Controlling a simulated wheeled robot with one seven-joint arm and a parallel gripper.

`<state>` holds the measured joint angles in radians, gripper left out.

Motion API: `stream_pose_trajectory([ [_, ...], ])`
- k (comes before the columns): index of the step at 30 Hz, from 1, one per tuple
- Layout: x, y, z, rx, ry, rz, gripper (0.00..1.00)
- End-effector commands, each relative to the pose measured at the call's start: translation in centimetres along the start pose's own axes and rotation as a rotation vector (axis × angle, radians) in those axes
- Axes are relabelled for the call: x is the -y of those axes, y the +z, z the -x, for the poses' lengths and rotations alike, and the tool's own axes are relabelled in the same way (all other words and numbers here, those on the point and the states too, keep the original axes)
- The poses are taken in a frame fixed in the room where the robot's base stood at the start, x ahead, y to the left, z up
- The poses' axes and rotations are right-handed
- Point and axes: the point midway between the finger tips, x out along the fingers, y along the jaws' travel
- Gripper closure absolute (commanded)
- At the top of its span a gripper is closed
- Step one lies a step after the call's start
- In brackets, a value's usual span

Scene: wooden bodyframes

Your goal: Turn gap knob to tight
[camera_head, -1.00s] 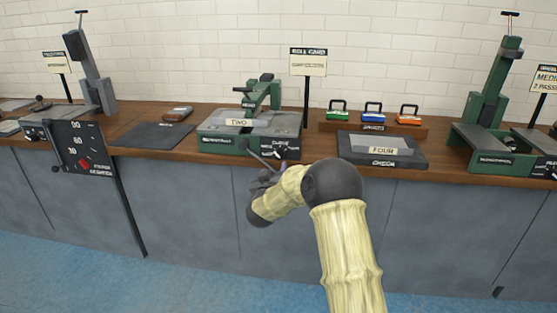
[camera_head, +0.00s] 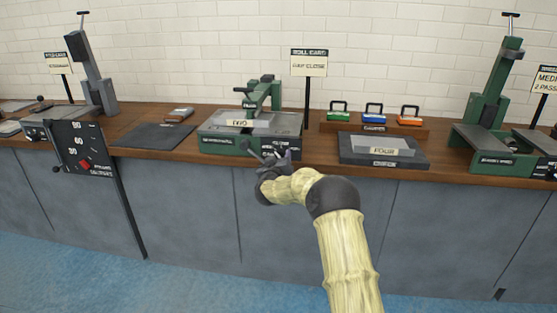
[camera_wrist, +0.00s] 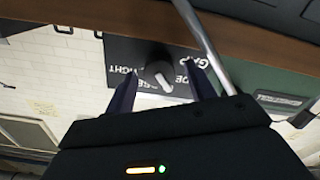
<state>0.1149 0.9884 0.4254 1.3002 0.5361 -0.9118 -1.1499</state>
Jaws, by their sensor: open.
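The pale mark points toward the bottom of the wrist view, slightly right. My gripper (camera_wrist: 161,70) is open, with one dark finger on each side of the knob; I cannot tell whether they touch it.
A grey metal rod (camera_wrist: 205,45) passes close beside the right finger in the wrist view. The wooden counter edge (camera_head: 330,166) runs under the machine. A dark slab marked "FOUR" (camera_head: 405,160) and a rack of small coloured blocks (camera_head: 372,127) stand to the right.

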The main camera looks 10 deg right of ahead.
Motion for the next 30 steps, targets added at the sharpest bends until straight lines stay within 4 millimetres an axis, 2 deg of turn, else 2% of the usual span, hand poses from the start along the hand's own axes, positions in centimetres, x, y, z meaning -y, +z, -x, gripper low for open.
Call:
stream_pose_trajectory([
  [2,-0.05,0.04,-0.01,0.001,0.001,0.0,0.45],
  [3,-0.07,0.05,-0.01,0.001,0.001,0.0,0.49],
  [9,-0.08,0.06,-0.01,0.001,0.001,0.0,0.88],
  [10,-0.08,0.06,0.0,0.001,0.001,0.0,0.9],
  [20,-0.1,0.03,-0.01,0.0,0.001,-0.029,0.9],
  [30,0.14,-0.1,0.08,-0.002,-0.002,-0.196,0.9],
])
